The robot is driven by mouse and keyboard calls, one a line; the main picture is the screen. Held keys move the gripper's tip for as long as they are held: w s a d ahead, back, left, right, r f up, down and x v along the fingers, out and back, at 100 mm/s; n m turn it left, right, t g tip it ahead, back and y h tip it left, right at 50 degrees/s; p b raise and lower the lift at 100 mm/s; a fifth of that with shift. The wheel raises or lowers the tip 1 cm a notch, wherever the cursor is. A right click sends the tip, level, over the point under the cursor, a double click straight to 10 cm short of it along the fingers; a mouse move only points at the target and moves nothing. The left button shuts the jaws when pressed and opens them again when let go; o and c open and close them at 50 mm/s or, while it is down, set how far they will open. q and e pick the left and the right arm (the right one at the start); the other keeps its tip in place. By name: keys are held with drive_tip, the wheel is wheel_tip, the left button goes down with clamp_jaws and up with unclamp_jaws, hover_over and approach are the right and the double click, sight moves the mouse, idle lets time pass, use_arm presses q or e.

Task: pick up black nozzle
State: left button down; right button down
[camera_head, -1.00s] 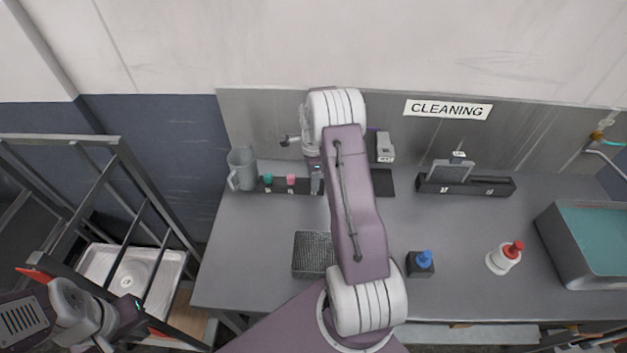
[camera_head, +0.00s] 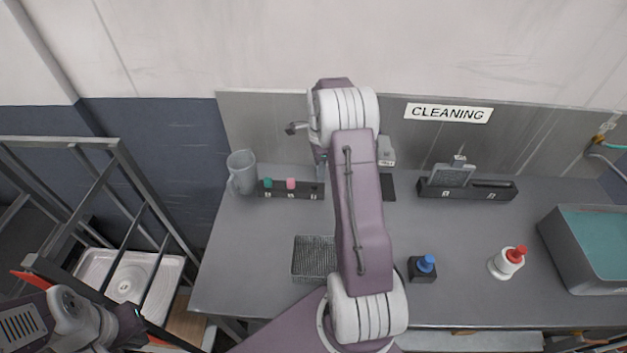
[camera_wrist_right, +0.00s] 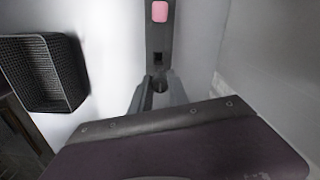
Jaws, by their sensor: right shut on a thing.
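The nozzle holder (camera_head: 290,190) is a dark strip at the back left of the counter, with a green nozzle (camera_head: 268,183) and a pink nozzle (camera_head: 291,184) in it. The pink nozzle also shows at the top of the right wrist view (camera_wrist_right: 159,11). My right gripper (camera_wrist_right: 160,92) is shut on a small dark piece, the black nozzle (camera_wrist_right: 160,84), near an empty square slot in the holder. In the head view my right arm hides most of that gripper. My left gripper (camera_head: 135,312) is at the lower left, its fingers not clear.
A grey jug (camera_head: 242,172) stands left of the holder. A mesh basket (camera_head: 314,258) lies in front. A blue-topped bottle (camera_head: 422,268), a red-topped white bottle (camera_head: 507,262) and a grey bin (camera_head: 590,250) are to the right. A metal rack (camera_head: 110,220) stands at left.

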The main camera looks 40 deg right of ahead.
drive_tip(key=s+d+r, duration=0.4)
drive_tip(key=d+r, duration=0.2)
drive_tip(key=d, duration=0.2)
drive_tip(key=shift+s+d+b, duration=0.3)
drive_tip(key=shift+d+b, duration=0.05)
